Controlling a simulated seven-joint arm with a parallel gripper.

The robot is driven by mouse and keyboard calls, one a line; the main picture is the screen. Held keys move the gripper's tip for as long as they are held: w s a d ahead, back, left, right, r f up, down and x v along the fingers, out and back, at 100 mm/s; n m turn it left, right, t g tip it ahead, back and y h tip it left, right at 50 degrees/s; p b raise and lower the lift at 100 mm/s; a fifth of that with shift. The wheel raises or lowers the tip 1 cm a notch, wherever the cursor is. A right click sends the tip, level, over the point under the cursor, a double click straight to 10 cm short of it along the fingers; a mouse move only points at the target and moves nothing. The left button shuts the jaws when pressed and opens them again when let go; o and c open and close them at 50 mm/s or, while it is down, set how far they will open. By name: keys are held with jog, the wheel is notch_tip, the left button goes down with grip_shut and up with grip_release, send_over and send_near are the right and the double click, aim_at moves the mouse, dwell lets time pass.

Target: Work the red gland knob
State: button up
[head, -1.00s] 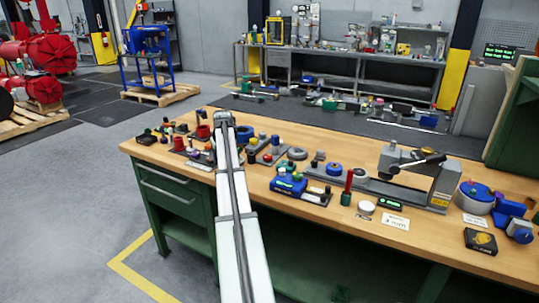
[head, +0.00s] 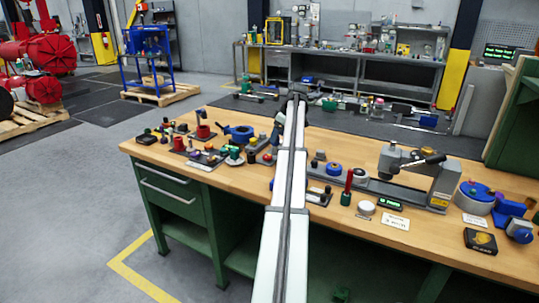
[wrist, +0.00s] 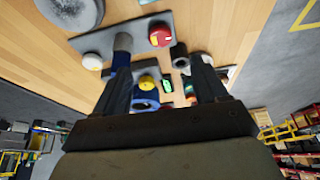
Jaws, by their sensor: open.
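A round red knob (wrist: 160,36) with a yellow mark shows in the wrist view, at the end of a grey plate (wrist: 113,36). My gripper (wrist: 160,64) is open, its two dark fingers apart. In the picture the knob lies just beyond the fingertips, apart from them. A blue part with a yellow cap (wrist: 147,82) and other small parts show between the fingers, with nothing visibly gripped. In the head view my arm reaches over the workbench (head: 445,235) and covers its middle; I cannot pick out the red knob there for sure.
In the head view a red-topped post (head: 348,187) and a grey clamp fixture (head: 440,180) stand right of my arm. Small parts crowd the bench's left. The front edge is clearer.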

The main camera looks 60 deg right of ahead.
aim_at(268, 156)
jog(key=x, duration=1.2)
jog(key=shift+s, duration=0.1)
jog(key=c, duration=1.1)
